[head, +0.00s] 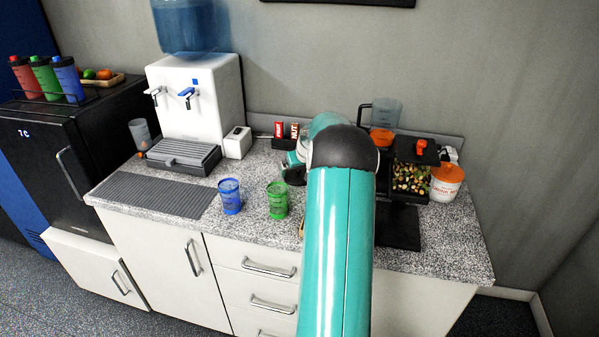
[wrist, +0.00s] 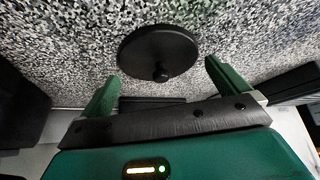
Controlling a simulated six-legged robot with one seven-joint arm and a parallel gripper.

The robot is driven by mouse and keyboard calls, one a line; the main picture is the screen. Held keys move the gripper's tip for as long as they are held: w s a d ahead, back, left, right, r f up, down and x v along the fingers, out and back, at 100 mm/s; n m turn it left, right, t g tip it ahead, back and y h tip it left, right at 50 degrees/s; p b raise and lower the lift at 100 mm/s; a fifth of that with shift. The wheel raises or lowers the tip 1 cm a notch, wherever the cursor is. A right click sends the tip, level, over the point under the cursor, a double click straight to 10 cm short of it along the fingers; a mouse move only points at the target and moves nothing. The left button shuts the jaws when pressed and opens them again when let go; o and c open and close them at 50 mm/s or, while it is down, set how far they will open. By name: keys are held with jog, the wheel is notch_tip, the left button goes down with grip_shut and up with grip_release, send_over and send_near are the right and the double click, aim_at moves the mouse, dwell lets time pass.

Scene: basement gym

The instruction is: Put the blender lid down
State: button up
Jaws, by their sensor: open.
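The blender lid, a round black disc with a small knob (wrist: 158,50), lies flat on the speckled counter in the wrist view, knob side up. My gripper (wrist: 162,70) has its two green fingers spread apart, one to each side of the knob. Nothing is held between them, and the lid looks clear of both fingers. In the head view my teal arm reaches over the counter and largely hides the gripper; I cannot make out the lid clearly there. A clear jug with an orange band and black handle (head: 386,112) stands at the back, partly behind my arm.
Blue cup (head: 230,197) and green cup (head: 277,201) stand left of my arm. A water dispenser (head: 200,105) is behind them. A black-lidded bin of mixed pieces (head: 411,180) and an orange-lidded tub (head: 446,184) stand right. The ribbed mat (head: 158,195) is empty.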

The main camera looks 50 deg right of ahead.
jog(key=v, duration=1.1)
jog(key=w+a+r+n, duration=0.1)
jog(key=a+r, duration=0.2)
jog(key=a, duration=0.6)
jog(key=w+a+r+n+y, duration=0.1)
jog(key=a+r, duration=0.2)
jog(key=a, duration=0.7)
jog(key=w+a+r+n, duration=0.1)
jog(key=a+r, duration=0.3)
jog(key=a, duration=0.5)
jog(key=s+a+r+n+y, duration=0.1)
jog(key=s+a, duration=0.3)
jog(key=a, duration=0.5)
jog(key=s+a+r+n, duration=0.1)
jog(key=s+a, duration=0.3)
jog(key=a, duration=0.4)
jog(key=s+a+f+n+y, duration=0.1)
jog(key=s+a+f, duration=0.2)
jog(key=s+a, duration=0.6)
jog(key=shift+s+f+n+t, duration=0.3)
jog(key=shift+s+f, duration=0.05)
jog(key=shift+s, duration=0.65)
